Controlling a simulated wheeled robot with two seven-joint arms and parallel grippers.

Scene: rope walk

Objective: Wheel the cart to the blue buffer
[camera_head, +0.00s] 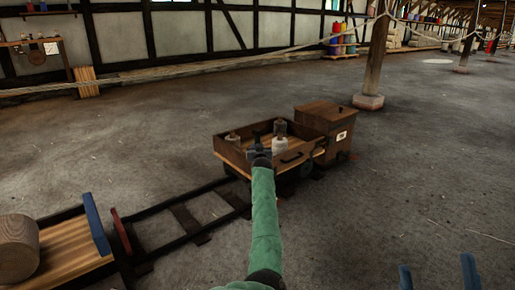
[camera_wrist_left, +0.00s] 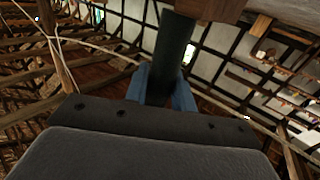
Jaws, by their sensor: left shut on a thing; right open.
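The wooden cart (camera_head: 235,158) is a low open tray on wheels at the far end of the dark rails. It carries several pale bobbin-like pieces. My left gripper (camera_head: 258,154) is at the cart's near side. In the left wrist view its blue fingers are shut on a dark upright handle (camera_wrist_left: 174,48), with a wooden block above it. The blue buffer (camera_head: 97,224) is an upright blue board at the near left end of the rails, well apart from the cart. My right gripper (camera_head: 439,275) is open and empty at the bottom right.
A red bar (camera_head: 122,231) stands across the rails beside the blue board. A wooden deck with a round log (camera_head: 17,249) lies behind it. A brown box (camera_head: 325,119) stands beyond the cart. A post (camera_head: 376,60) stands farther back. The floor around is open.

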